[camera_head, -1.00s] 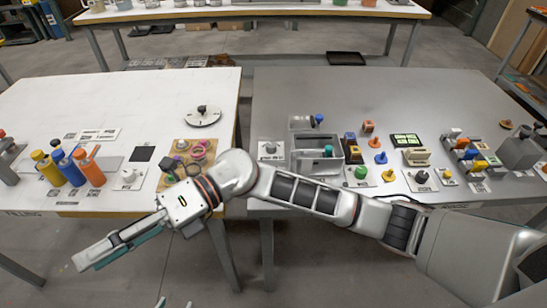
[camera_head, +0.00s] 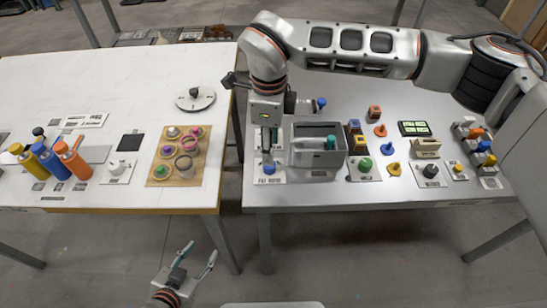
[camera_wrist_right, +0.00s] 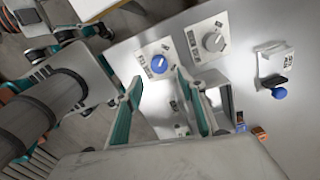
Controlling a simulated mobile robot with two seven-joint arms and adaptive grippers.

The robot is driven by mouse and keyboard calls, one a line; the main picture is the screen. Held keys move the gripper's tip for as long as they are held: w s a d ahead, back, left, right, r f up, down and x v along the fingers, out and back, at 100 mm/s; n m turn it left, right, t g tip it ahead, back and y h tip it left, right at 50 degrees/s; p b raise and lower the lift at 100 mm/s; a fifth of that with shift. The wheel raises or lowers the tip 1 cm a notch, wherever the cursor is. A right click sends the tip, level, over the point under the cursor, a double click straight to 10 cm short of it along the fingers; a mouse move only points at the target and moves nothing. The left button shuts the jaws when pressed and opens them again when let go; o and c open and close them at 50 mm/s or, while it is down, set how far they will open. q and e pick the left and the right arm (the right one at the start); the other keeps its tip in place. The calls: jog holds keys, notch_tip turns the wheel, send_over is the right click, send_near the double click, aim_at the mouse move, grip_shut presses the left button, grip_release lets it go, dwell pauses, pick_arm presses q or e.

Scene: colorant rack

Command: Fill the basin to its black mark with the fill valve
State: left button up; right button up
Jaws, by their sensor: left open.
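The basin (camera_head: 306,158) is an open grey box on the grey table; a teal piece shows inside. I cannot make out its black mark or water level. A plate with a blue knob (camera_head: 268,169) lies left of the basin; the knob also shows in the right wrist view (camera_wrist_right: 158,64), near a pale grey knob (camera_wrist_right: 213,42). I cannot read which is the fill valve. My right gripper (camera_head: 268,141) points down above these plates, beside the basin. Its open, empty fingers (camera_wrist_right: 158,84) show the blue knob just beyond their tips. My left gripper (camera_head: 201,251) is open and empty, below the tables.
A blue-knobbed fitting (camera_head: 320,103) stands behind the basin. A green knob (camera_head: 364,165) and small coloured parts lie to its right. On the white table are several bottles (camera_head: 73,157) and a wooden tray (camera_head: 157,181). A gap separates the tables. My right arm spans the grey table's back.

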aim_at(269, 167)
jog(key=shift+f, duration=3.15)
jog(key=c, duration=1.1)
